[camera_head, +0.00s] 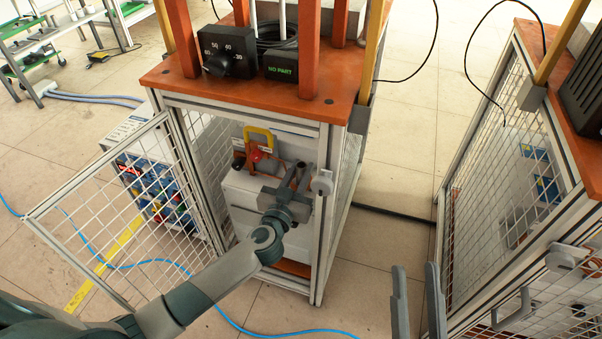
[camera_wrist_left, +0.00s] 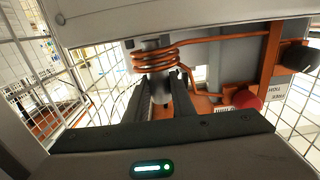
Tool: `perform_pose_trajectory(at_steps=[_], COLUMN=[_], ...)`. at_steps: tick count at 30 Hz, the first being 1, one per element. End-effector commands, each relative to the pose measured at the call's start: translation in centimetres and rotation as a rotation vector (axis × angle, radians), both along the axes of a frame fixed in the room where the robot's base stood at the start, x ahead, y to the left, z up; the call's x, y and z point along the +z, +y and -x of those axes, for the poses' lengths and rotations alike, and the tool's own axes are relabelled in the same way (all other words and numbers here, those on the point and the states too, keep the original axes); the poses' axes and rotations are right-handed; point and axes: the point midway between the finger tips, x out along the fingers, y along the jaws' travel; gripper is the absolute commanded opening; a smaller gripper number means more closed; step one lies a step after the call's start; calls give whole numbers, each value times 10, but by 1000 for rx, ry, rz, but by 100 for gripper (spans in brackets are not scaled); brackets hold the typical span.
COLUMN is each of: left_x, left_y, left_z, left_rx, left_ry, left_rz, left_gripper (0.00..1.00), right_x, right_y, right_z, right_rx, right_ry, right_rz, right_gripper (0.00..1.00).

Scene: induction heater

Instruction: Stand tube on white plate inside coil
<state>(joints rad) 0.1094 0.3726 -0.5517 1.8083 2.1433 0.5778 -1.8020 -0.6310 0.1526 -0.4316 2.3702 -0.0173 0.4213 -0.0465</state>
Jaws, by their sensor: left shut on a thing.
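My left gripper (camera_head: 292,182) reaches into the open front of the caged cabinet. In the left wrist view its two dark fingers (camera_wrist_left: 160,95) are shut on a grey metal tube (camera_wrist_left: 160,88). The copper coil (camera_wrist_left: 158,58) is just beyond the fingers, and the tube's far part appears to run within its turns. A grey cylindrical end (camera_wrist_left: 151,43) shows past the coil. I cannot make out the white plate or whether the tube touches it. My right gripper (camera_head: 416,303) is at the lower right of the head view, fingers apart and empty.
The open mesh door (camera_head: 115,215) is left of my left arm. A red button (camera_wrist_left: 247,98) and a black knob (camera_wrist_left: 298,57) are close to the coil's right. The orange cabinet top (camera_head: 185,80) holds a dial box (camera_head: 228,62) and a "NO PART" display (camera_head: 280,69). Another caged cabinet is at right.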

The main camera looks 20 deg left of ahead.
Motion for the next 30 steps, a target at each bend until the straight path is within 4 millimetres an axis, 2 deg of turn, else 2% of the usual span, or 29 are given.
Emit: perform_pose_trajectory(at_steps=[19, 20, 22, 30], left_x=[-7, -8, -8, -8], left_y=[0, 0, 0, 0], left_z=[0, 0, 0, 0], left_rx=[0, -1, -1, 0], left_ry=[-1, 0, 0, 0], left_rz=[-1, 0, 0, 0], left_gripper=[0, 25, 41, 41], right_x=[1, 0, -1, -1], right_y=[1, 1, 1, 1], right_z=[3, 3, 3, 3], right_rx=[3, 3, 3, 4], right_ry=[2, 3, 5, 6], right_rz=[-1, -1, -1, 0], right_gripper=[31, 31, 31, 31])
